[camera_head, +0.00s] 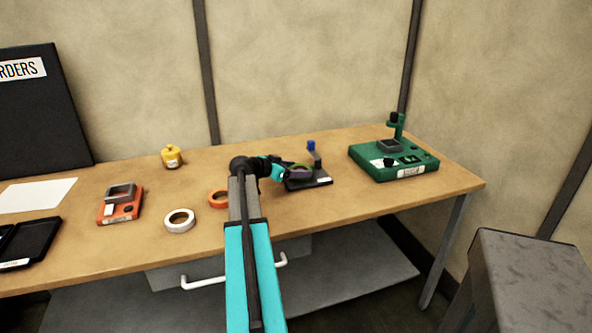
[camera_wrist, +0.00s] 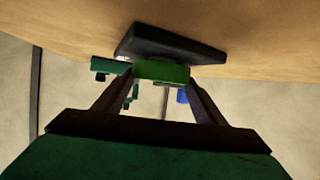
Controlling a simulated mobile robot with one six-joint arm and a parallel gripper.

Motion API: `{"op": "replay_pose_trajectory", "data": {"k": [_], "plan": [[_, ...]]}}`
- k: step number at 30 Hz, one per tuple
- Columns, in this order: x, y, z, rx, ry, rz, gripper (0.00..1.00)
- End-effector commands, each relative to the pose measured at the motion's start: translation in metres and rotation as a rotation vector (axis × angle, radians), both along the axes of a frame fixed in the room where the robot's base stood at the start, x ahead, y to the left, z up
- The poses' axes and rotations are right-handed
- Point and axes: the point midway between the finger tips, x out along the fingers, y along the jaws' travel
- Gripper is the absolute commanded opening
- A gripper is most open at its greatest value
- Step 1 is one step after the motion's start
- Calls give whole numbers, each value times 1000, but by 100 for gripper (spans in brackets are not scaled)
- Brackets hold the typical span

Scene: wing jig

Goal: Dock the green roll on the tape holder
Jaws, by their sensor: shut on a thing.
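The green roll (camera_wrist: 161,71) sits between the two fingers of my gripper (camera_wrist: 160,80) in the wrist view, and the gripper is shut on it. In the head view a thin green arc of the roll (camera_head: 302,166) shows at the gripper (camera_head: 286,170). The black base with a blue-topped post, which looks like the tape holder (camera_head: 318,182), is right at the roll. In the wrist view its dark base (camera_wrist: 175,45) lies just beyond the roll, and the blue top (camera_wrist: 183,97) shows by the right finger. I cannot tell whether roll and holder touch.
A green device (camera_head: 395,163) stands to the right on the table (camera_head: 350,205). An orange roll (camera_head: 217,199), a white roll (camera_head: 179,220), an orange device (camera_head: 120,207) and a yellow pot (camera_head: 171,157) stand left.

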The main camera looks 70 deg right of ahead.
Motion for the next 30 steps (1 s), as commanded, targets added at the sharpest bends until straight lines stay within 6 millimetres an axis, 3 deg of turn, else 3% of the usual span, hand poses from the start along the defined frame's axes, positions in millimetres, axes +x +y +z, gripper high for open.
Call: {"op": "replay_pose_trajectory", "data": {"k": [21,22,30], "plan": [[0,0,-10,0,0,0,42],[0,0,-9,0,0,0,69],[0,0,-9,0,0,0,72]]}}
